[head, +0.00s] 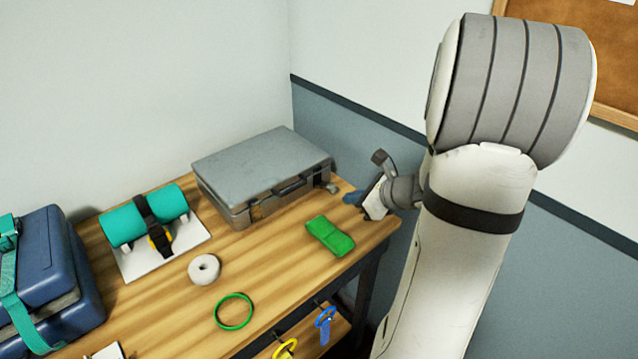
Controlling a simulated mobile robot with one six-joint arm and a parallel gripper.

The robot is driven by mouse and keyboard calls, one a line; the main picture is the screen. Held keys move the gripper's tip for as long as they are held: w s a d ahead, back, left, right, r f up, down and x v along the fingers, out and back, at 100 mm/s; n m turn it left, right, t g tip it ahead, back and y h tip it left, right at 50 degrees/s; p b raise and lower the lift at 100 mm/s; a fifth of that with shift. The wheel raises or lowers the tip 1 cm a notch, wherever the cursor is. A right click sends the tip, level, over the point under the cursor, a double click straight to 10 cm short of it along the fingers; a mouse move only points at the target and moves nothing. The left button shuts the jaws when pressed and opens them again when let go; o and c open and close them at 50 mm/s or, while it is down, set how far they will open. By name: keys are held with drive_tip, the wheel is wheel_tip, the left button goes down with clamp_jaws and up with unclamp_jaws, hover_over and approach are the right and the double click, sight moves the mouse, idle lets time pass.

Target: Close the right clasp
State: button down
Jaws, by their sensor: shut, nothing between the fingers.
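A grey hard case (258,165) lies on the wooden table with its lid down and a dark handle (290,187) on its front face. A brownish clasp (256,212) shows left of the handle. The right clasp (323,176) is small and dark near the case's right front corner; I cannot tell whether it is open or shut. My gripper (353,198) is at the table's right edge, to the right of the case and apart from it.
A green block (330,236) lies in front of the case. A blue case (45,275) stands far left. Blue (325,318) and yellow (286,348) hooks hang at the front edge.

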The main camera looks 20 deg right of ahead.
sight(327, 188)
drive_tip(key=d+f+m, duration=0.1)
drive_tip(key=d+m+h, duration=0.1)
drive_tip(key=d, duration=0.1)
drive_tip(key=d+f+m+t, duration=0.1)
drive_tip(key=shift+w+d+f+m, duration=0.25)
drive_tip(key=shift+d+f+m, duration=0.05)
drive_tip(key=shift+d+m, duration=0.1)
drive_tip(key=shift+a, duration=0.1)
drive_tip(key=x, duration=1)
drive_tip(key=shift+b, duration=0.3)
